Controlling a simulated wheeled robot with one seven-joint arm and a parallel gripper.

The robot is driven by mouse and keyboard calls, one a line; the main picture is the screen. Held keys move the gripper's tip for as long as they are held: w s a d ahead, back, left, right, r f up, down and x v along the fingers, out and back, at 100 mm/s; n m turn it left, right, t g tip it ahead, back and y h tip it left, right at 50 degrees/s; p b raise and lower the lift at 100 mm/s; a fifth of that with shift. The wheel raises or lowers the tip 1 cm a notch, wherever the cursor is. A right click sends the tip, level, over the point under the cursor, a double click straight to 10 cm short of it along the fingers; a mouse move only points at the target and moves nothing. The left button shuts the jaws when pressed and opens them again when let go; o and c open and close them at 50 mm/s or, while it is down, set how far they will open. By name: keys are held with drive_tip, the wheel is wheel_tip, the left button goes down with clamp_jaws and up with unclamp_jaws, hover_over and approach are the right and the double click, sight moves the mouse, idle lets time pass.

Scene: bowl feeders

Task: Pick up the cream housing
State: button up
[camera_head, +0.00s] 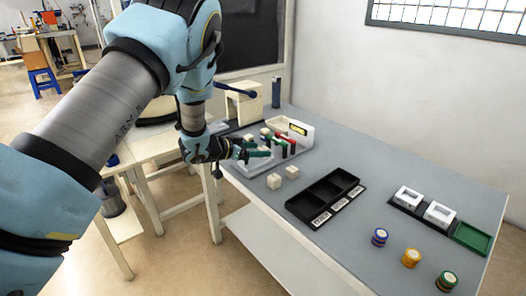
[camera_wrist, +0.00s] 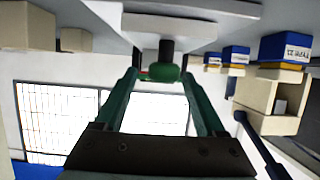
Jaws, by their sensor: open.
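Two cream block-shaped housings (camera_head: 274,181) and (camera_head: 292,172) sit on the grey table in front of the tray, in the head view. Two cream blocks also show at the upper left of the wrist view (camera_wrist: 28,25). My gripper (camera_head: 254,155) is over the light tray (camera_head: 262,170), to the left of and beyond the loose blocks. In the wrist view its green fingers (camera_wrist: 158,78) are apart. A green rounded part (camera_wrist: 160,72) with a dark stem shows between or beyond the fingertips. I cannot tell its distance. No cream block is between the fingers.
A black three-compartment tray (camera_head: 325,197) lies empty to the right. White square-holed parts (camera_head: 409,197) and a green tray (camera_head: 472,238) lie farther right. Several coloured disc stacks (camera_head: 411,258) stand near the front edge. Red, green and cream parts crowd the tray beside my gripper.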

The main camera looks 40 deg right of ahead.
drive_tip(key=shift+x, duration=1.25)
clamp_jaws()
